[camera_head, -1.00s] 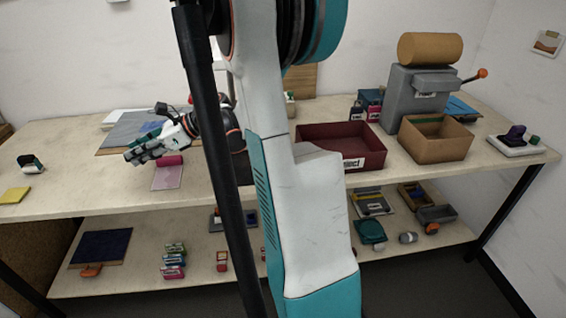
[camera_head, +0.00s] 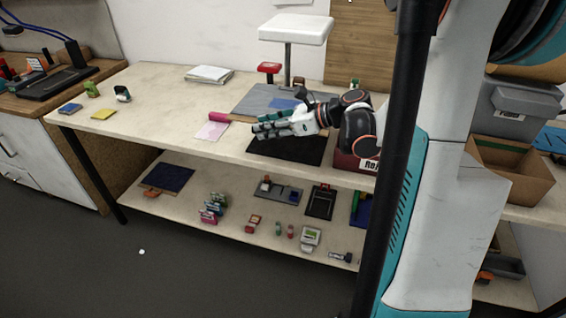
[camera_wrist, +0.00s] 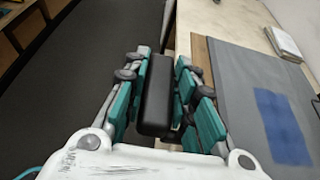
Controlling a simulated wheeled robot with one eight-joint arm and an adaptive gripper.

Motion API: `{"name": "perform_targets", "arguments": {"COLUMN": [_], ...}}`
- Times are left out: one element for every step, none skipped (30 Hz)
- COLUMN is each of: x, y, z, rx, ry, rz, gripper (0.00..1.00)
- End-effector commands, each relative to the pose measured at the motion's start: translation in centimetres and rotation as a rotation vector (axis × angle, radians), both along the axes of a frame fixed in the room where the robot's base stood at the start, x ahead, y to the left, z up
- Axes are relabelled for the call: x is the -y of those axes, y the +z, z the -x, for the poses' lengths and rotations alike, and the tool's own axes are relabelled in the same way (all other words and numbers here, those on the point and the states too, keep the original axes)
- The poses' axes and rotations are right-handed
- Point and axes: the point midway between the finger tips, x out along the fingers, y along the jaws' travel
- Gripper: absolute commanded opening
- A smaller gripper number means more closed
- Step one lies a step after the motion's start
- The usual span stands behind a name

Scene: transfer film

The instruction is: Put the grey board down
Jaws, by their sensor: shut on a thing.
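My gripper (camera_head: 262,131) reaches left over the front part of the table, beside the pink sheet. In the wrist view its teal-padded fingers (camera_wrist: 157,90) stand on both sides of a dark, nearly black block (camera_wrist: 155,95) and are shut on it. I cannot tell whether this block is part of a board; the head view does not show it clearly. A flat grey board (camera_head: 262,100) with a blue patch lies at the back of the table, on a brown board. It also shows at the right in the wrist view (camera_wrist: 235,85), apart from the fingers.
A pink sheet with a roll (camera_head: 212,130) lies left of my gripper. A dark flat rectangle (camera_head: 285,152) is below it. A white-topped stand (camera_head: 290,30) rises behind. A red-brown bin (camera_head: 345,162) is right. The table's left middle (camera_head: 155,125) is clear.

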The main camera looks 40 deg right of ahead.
Motion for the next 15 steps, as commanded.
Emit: {"name": "perform_targets", "arguments": {"x": [0.1, 0.0, 0.0, 0.0, 0.0, 0.0, 0.0, 0.0, 0.0, 0.0, 0.0, 0.0, 0.0, 0.0, 0.0], "y": [-1.6, -2.4, -3.3, -4.1, -4.8, -5.7, -6.4, -7.1, -8.1, -8.8, -9.5, -10.3, -10.8, -11.4, -11.9], "z": [-0.1, -0.1, -0.1, -0.1, -0.1, -0.1, -0.1, -0.1, -0.1, -0.1, 0.0, -0.1, 0.0, -0.1, -0.1], "rx": [0.001, 0.001, 0.001, 0.001, 0.001, 0.001, 0.001, 0.001, 0.001, 0.001, 0.001, 0.001, 0.001, 0.001, 0.001], "ry": [0.000, 0.000, 0.000, 0.000, 0.000, 0.000, 0.000, 0.000, 0.000, 0.000, 0.000, 0.000, 0.000, 0.000, 0.000], "rz": [0.000, 0.000, 0.000, 0.000, 0.000, 0.000, 0.000, 0.000, 0.000, 0.000, 0.000, 0.000, 0.000, 0.000, 0.000], "gripper": [0.00, 0.00, 0.00, 0.00, 0.00, 0.00, 0.00, 0.00, 0.00, 0.00, 0.00, 0.00, 0.00, 0.00, 0.00]}}
